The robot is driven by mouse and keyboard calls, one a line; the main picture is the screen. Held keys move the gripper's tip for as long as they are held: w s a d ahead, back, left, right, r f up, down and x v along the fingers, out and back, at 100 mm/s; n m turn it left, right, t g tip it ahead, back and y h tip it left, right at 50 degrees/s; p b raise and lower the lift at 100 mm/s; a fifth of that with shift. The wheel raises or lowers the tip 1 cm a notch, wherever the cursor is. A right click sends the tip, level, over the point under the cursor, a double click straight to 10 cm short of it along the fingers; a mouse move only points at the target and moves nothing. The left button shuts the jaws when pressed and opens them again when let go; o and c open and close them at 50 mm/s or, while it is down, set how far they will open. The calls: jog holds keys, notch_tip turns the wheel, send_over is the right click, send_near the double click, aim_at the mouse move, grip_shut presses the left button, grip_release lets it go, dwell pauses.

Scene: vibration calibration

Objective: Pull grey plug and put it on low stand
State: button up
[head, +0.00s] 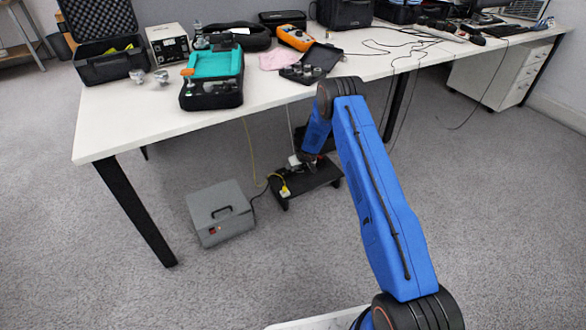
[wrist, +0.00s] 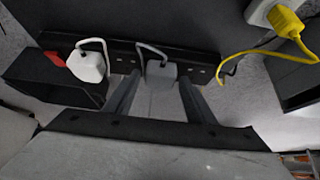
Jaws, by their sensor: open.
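In the wrist view a grey plug (wrist: 161,70) with a looped grey cord sits at a long black strip (wrist: 206,68). My gripper (wrist: 160,84) is open, with one finger on each side of the grey plug; I cannot tell whether they touch it. In the head view my gripper (head: 308,163) is under the table, over a low black stand (head: 312,184), and my arm hides part of that area. The grey plug is too small to make out there.
A yellow plug in a white block (head: 284,191) is at the stand's left; yellow also shows in the wrist view (wrist: 287,22). A grey box (head: 220,212) stands on the floor to the left. The white table (head: 130,125) is above, with its black leg (head: 135,215) at left.

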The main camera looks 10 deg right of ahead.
jog(key=shift+c, duration=0.3)
jog(key=c, duration=0.9)
jog(key=shift+o, duration=0.2)
jog(key=shift+r, duration=0.85)
jog(key=shift+r, duration=1.7)
jog(key=shift+s+d+f, duration=0.85)
jog(key=shift+s+d, duration=2.8)
jog(key=shift+d, duration=1.25)
jog(key=shift+d+f, duration=0.1)
jog(key=shift+f, duration=2.5)
